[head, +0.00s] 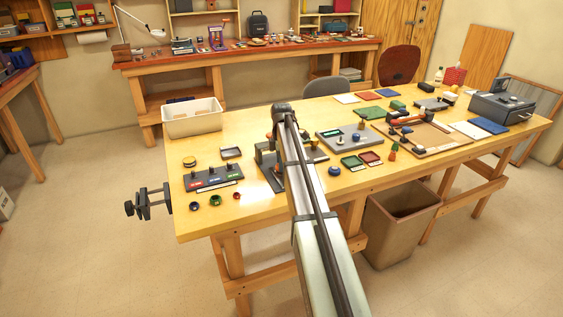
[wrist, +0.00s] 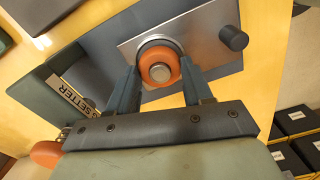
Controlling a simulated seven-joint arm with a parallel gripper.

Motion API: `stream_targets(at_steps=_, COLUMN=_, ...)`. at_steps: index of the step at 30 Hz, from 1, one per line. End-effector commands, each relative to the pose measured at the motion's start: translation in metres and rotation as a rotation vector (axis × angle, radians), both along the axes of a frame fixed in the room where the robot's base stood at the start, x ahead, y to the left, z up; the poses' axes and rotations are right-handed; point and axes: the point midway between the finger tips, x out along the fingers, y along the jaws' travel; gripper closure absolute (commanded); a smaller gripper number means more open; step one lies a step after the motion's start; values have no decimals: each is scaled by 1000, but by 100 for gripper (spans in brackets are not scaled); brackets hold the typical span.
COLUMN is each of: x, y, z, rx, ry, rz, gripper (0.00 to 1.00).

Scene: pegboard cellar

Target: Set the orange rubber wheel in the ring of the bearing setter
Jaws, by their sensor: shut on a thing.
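The orange rubber wheel (wrist: 162,82) has a pale metal hub and shows between the two fingers of my gripper (wrist: 160,72) in the wrist view. My gripper is shut on it. The bearing setter (wrist: 75,88) has a dark body with a "SETTER" label and a silver plate (wrist: 205,40). A dark ring edge (wrist: 152,40) curves round the far side of the wheel. I cannot tell whether the wheel sits in the ring or just above it. In the head view, my arm covers part of the setter (head: 270,172), and the wheel is hidden.
A dark knob (wrist: 233,38) stands at the plate's right side. In the head view, a grey block with coloured labels (head: 213,179) and small coloured rings lie left of the setter. A grey tray (head: 345,138) stands to the right. A white bin (head: 192,118) is at the back left.

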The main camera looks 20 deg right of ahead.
Motion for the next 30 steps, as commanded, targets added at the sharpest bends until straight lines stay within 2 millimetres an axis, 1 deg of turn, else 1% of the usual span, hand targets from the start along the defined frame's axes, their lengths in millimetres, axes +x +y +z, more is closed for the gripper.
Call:
stream_targets(at_steps=28, x=0, y=0, z=-6, rx=0, ry=0, rz=0, gripper=80)
stream_targets(at_steps=29, x=0, y=0, z=-6, rx=0, ry=0, rz=0, gripper=49)
stream_targets(at_steps=30, x=0, y=0, z=-6, rx=0, ry=0, rz=0, gripper=45)
